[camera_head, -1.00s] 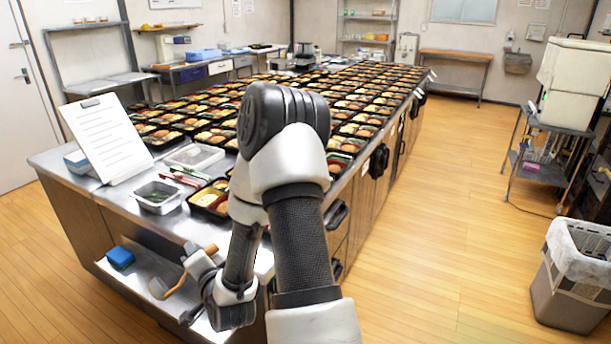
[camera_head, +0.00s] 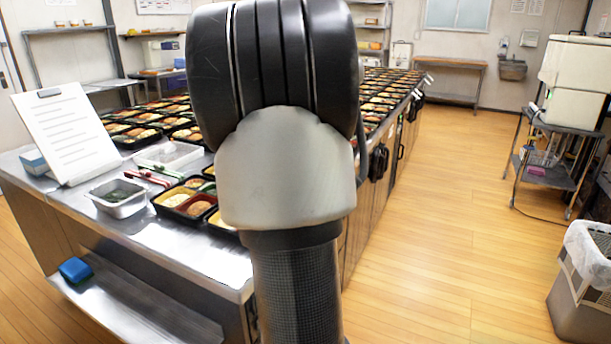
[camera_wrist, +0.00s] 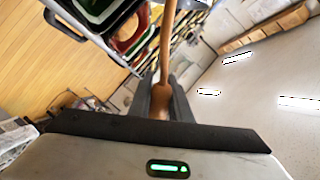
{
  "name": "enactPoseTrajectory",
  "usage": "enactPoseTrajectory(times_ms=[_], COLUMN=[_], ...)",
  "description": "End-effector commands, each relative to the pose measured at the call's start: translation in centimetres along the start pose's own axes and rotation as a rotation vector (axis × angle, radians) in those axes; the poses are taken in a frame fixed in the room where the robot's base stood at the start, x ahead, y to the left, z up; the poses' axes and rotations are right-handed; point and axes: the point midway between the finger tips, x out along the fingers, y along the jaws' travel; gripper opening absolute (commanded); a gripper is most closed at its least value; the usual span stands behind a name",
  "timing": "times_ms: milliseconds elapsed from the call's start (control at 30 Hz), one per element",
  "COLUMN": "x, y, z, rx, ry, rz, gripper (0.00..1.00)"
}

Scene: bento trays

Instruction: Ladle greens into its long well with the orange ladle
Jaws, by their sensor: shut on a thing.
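A metal tub (camera_head: 122,211) on the near end of the counter holds dark greens (camera_head: 121,194). Right of it stands a black bento tray (camera_head: 181,217) with yellow and orange-brown food in its wells; my arm covers its right side, and I cannot make out the long well. In the wrist view my gripper (camera_wrist: 162,97) is shut on the handle of the orange ladle (camera_wrist: 167,45), which runs up out of the picture. The ladle's bowl is not clearly visible. In the head view my arm hides the gripper and ladle.
Red and green utensils (camera_head: 152,176) and a clear container (camera_head: 168,154) lie behind the tub. A clipboard (camera_head: 62,130) stands at left. Rows of filled bentos cover the counter beyond. A blue object (camera_head: 75,270) sits on the lower shelf.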

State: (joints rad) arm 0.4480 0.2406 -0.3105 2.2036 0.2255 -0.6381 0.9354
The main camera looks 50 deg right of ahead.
Motion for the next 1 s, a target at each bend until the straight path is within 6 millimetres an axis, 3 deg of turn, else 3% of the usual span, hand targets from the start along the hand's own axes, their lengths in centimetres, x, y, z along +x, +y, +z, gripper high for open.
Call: enactPoseTrajectory(times_ms=[100, 400, 833, 1000], x=[-0.4, -1.0, -2.0, -2.4], y=[-1.5, -3.6, -7.3, -8.9], z=[-0.1, 0.0, 1.3, 3.4], rx=[-0.068, -0.226, -0.559, -0.801], ry=[0.015, 0.055, 0.146, 0.211], rz=[0.000, 0.002, -0.001, -0.005], gripper=[0.00, 0.00, 0.00, 0.00])
